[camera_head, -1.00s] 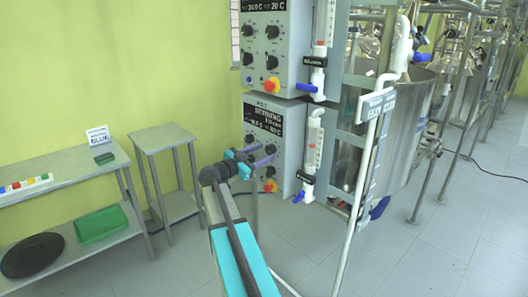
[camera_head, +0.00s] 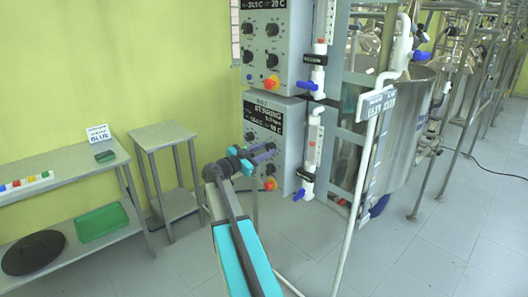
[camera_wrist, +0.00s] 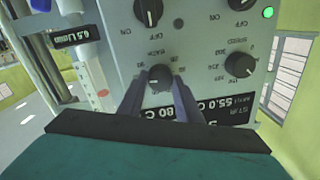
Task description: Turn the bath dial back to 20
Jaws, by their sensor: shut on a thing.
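The bath dial (camera_wrist: 160,77) is a dark round knob with a light pointer line, on a grey control box. My gripper (camera_wrist: 160,82) is shut on the dial, one finger on each side of it. In the head view my gripper (camera_head: 262,152) reaches the front of the lower control box (camera_head: 289,160) and hides the dial. A black display (camera_wrist: 160,112) beside the fingers reads something like 80 C, partly covered. The display on the lower box (camera_head: 264,115) is too small to read surely.
Other knobs (camera_wrist: 239,65) sit close beside the dial. A flow tube with a blue valve (camera_head: 305,188) hangs right of the box, near the steel reactor (camera_head: 408,120). An upper control box (camera_head: 275,45) is above. A small table (camera_head: 166,138) stands left.

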